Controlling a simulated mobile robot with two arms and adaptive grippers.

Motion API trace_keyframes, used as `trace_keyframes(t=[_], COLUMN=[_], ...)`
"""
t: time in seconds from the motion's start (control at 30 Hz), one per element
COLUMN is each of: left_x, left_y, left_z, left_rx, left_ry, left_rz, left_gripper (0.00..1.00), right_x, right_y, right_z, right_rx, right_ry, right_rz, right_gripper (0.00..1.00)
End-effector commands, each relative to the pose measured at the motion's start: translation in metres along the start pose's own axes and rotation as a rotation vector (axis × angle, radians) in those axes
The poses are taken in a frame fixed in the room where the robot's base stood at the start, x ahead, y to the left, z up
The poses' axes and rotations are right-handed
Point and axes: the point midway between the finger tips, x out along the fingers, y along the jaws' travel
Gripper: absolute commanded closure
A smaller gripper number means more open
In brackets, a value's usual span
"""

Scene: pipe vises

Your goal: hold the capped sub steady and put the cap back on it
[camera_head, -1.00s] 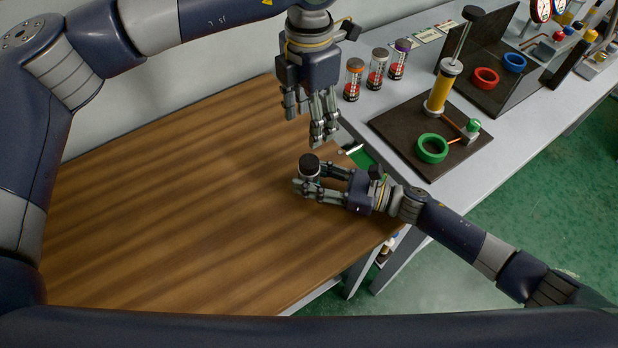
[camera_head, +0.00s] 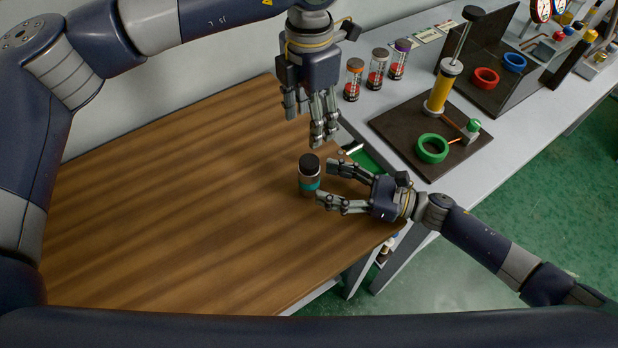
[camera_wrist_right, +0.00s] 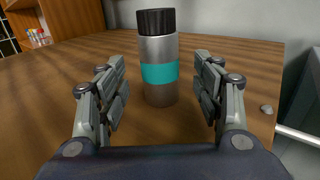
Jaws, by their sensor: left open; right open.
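The capped sub (camera_head: 309,184) is a silver cylinder with a teal band, upright on the wooden table (camera_head: 180,200). Its black ribbed cap (camera_head: 309,164) sits on its top; whether it is tightened I cannot tell. In the right wrist view the sub (camera_wrist_right: 158,92) stands ahead of and between my open fingers, with the cap (camera_wrist_right: 156,22) on top. My right gripper (camera_head: 324,185) is open just right of the sub, apart from it. My left gripper (camera_head: 302,131) is open and empty, pointing down above and behind the sub.
A grey bench (camera_head: 355,110) adjoins the table on the right. It carries several small jars (camera_head: 376,70), a dark board (camera_head: 395,140) with a yellow pump (camera_head: 440,92) and a green ring (camera_head: 432,148). A small pale piece (camera_wrist_right: 266,109) lies near the table edge. The table's left is clear.

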Motion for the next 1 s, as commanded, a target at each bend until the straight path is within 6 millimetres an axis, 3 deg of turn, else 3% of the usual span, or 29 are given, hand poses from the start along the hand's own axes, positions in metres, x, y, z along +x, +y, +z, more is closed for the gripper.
trace_keyframes(t=[0.2, 0.4, 1.0], left_x=[0.000, 0.000, 0.000], left_y=[0.000, 0.000, 0.000], left_z=[0.000, 0.000, 0.000], left_rx=[0.000, 0.000, 0.000], left_ry=[0.000, 0.000, 0.000], left_rz=[0.000, 0.000, 0.000], left_gripper=[0.44, 0.44, 0.44], right_x=[-0.044, -0.064, -0.067], right_y=[0.001, 0.000, 0.000], right_z=[-0.001, 0.000, 0.000], right_rx=[0.002, 0.001, 0.000], right_ry=[0.002, 0.000, -0.001], right_rz=[0.000, 0.000, 0.001], right_gripper=[0.39, 0.39, 0.39])
